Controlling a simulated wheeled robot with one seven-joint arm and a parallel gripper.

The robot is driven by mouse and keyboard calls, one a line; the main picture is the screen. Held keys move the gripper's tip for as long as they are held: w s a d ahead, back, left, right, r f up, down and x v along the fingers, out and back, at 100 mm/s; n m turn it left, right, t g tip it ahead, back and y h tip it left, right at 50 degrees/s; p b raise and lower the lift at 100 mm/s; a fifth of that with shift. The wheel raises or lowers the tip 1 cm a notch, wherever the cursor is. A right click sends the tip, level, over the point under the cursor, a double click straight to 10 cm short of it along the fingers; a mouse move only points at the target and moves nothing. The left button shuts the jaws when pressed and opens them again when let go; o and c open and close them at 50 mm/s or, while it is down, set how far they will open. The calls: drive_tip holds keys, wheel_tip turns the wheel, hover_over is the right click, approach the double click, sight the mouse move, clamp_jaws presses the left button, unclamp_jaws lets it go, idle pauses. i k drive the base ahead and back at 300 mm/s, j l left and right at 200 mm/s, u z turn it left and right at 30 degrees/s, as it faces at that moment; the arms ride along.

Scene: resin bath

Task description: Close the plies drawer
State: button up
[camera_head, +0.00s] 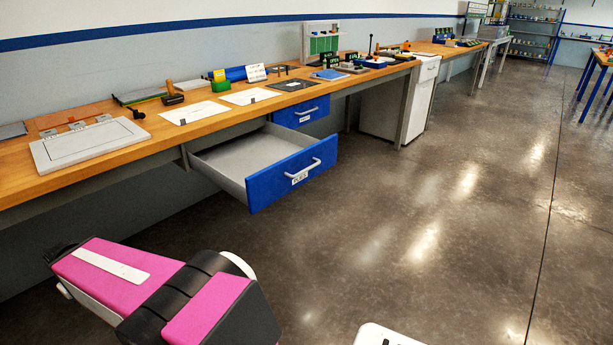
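The open drawer has a blue front (292,172) with a white handle (303,170) and a small white label below the handle, too small to read surely. It is pulled far out from under the wooden workbench, and its grey inside looks empty. A second blue drawer (301,112) behind it to the right is shut, also with a handle and label. My arm, pink and black, reaches across the lower left, below and in front of the open drawer. My gripper is not in view, and nothing of mine touches the drawer.
The long wooden workbench (60,162) runs along the wall and carries papers, tools and a white panel (90,143). A white cabinet (382,108) stands under the bench to the right. The grey floor (430,220) in front of the drawer and to the right is clear.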

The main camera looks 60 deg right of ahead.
sight(259, 167)
drive_tip(key=z, duration=0.4)
drive_tip(key=k+j+z, duration=0.1)
drive_tip(key=z, duration=0.35)
drive_tip(key=k+z, duration=0.1)
drive_tip(key=z, duration=1.45)
drive_tip(key=i+z, duration=0.1)
drive_tip(key=i, duration=0.15)
